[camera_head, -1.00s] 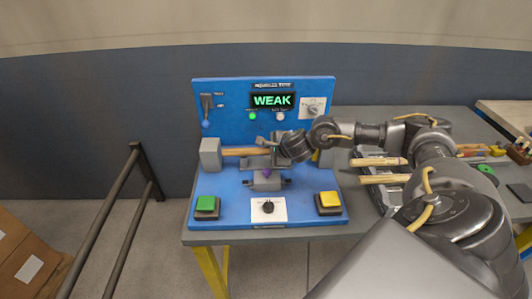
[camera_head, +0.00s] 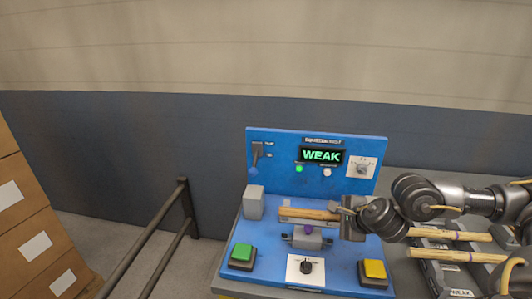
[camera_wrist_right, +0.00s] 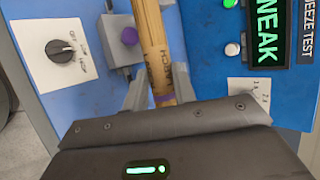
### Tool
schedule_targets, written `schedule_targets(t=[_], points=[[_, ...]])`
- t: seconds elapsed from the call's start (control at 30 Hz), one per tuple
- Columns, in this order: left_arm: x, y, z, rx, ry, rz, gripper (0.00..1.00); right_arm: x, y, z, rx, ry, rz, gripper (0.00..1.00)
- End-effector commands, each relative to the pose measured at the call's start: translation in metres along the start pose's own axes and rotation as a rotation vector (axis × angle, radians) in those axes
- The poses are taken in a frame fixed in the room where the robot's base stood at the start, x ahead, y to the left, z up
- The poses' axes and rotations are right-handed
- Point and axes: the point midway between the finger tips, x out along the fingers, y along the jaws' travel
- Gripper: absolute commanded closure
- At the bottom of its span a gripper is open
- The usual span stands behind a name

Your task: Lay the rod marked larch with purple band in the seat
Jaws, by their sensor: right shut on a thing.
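My right gripper (camera_head: 347,217) is shut on a pale wooden rod (camera_head: 308,213) over the blue test machine. In the right wrist view the rod (camera_wrist_right: 150,40) runs up between the fingers of the gripper (camera_wrist_right: 160,92). My left gripper is out of view.
The machine's screen (camera_head: 322,156) reads WEAK, with a green lamp lit. A grey part with a purple knob (camera_head: 307,238), a green button (camera_head: 242,253) and a yellow button (camera_head: 374,270) stand in front. Other rods (camera_head: 450,233) lie at right. A rail (camera_head: 150,235) stands left.

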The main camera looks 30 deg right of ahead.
Motion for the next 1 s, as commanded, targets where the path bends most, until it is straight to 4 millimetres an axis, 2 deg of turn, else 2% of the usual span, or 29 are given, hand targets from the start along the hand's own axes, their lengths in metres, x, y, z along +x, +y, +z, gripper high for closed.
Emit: schedule_targets(t=[0.17,0.27,0.37,0.6,0.87,1.0], points=[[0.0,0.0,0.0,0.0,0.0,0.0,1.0,0.001,0.0,0.002,0.0,-0.002,-0.001,0.98],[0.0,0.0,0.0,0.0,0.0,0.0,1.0,0.003,0.001,0.01,-0.002,-0.009,-0.001,0.98],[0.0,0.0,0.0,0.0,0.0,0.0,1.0,0.007,0.004,0.028,-0.01,-0.021,0.001,0.98],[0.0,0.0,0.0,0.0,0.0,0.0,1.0,0.016,0.012,0.097,-0.056,-0.064,0.011,0.98],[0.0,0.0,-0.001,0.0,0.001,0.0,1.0,0.012,0.011,0.169,-0.106,-0.109,0.028,0.98],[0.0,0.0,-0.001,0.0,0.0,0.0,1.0,-0.001,-0.001,0.224,-0.133,-0.139,0.038,0.98]])
